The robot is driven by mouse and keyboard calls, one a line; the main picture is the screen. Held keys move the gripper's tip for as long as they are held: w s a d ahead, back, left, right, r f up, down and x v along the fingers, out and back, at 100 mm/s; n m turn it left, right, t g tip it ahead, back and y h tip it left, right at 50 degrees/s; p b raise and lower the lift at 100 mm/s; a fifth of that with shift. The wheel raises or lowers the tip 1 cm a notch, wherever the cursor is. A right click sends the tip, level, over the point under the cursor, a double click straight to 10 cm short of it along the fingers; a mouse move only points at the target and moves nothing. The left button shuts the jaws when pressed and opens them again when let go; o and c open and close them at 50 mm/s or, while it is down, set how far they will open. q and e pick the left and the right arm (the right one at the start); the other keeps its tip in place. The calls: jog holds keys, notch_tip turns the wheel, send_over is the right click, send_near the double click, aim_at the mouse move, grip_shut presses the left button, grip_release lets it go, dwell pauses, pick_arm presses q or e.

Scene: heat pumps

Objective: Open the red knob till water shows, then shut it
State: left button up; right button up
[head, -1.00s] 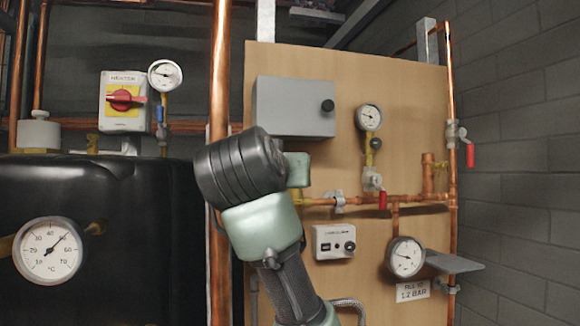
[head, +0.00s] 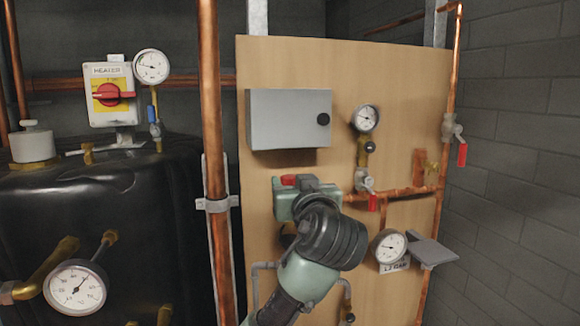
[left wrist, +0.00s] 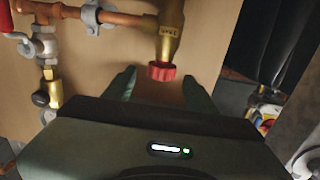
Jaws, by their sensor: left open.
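The red knob (head: 288,181) shows just above my left gripper (head: 302,197) on the wooden board in the head view. In the left wrist view the red knob (left wrist: 162,72) sits on the end of a brass valve body (left wrist: 171,30). My left gripper (left wrist: 160,88) is open, its two green fingers apart, with the knob in line with the gap between their tips. I cannot tell whether either finger touches the knob. My gripper and wrist hide most of the valve in the head view. I see no water. My right gripper is in neither view.
A grey box (head: 290,118) is above the gripper. A gauge (head: 365,118), a red lever (head: 372,203) and a lower gauge (head: 389,245) are to its right. A vertical copper pipe (head: 212,120) and a black tank (head: 110,200) are to its left.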

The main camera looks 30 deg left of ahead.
aim_at(290, 180)
pick_arm(q)
jog(key=p+x, duration=0.1)
jog(key=x, duration=0.3)
jog(key=shift+s+a+r, duration=0.1)
jog(key=shift+s+r, duration=0.05)
jog(key=shift+w+a+p, duration=0.2)
jog(key=shift+w+p, duration=0.05)
jog(key=shift+p, duration=0.1)
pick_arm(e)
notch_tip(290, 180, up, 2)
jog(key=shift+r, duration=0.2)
pick_arm(q)
jog(key=shift+d, duration=0.1)
grip_shut()
jog(key=shift+f+m+t+h+b, duration=0.25)
jog(key=shift+m+t+h+b, duration=0.25)
jog(key=shift+h+b, duration=0.1)
jog(key=shift+r+m+t+h, duration=0.1)
jog(key=shift+m+t+h, duration=0.2)
jog(key=shift+h, duration=0.1)
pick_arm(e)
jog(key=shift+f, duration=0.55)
